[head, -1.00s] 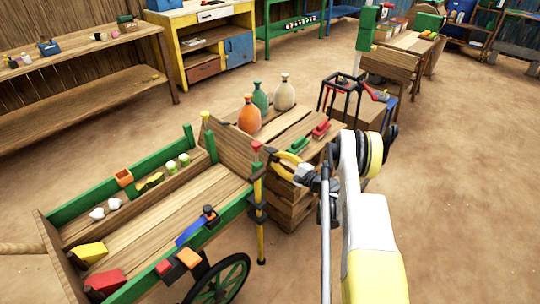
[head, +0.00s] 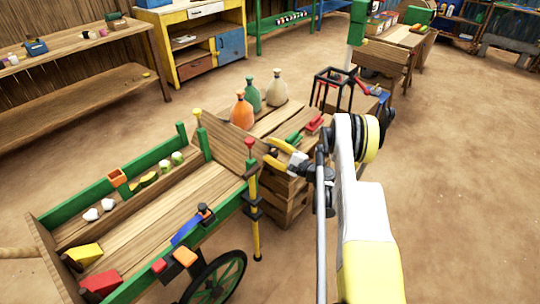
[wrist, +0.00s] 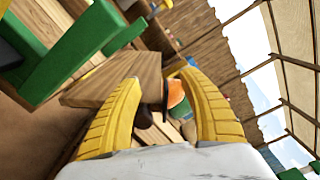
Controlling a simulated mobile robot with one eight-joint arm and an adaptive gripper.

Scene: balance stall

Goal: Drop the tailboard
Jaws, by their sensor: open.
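The tailboard (head: 226,148) is the plain wooden board standing upright across the cart's end nearest the crates. In the wrist view a wooden board (wrist: 115,82), apparently the tailboard, lies beyond the open fingers (wrist: 160,77). I cannot tell whether a finger touches it.
The green-railed cart (head: 150,158) carries small goods along its sides. Orange, green and cream bottles (head: 242,111) and red and green items stand on wooden crates (head: 285,205) behind my gripper. A black frame (head: 335,85) stands farther back. Open floor (head: 460,190) lies to the right.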

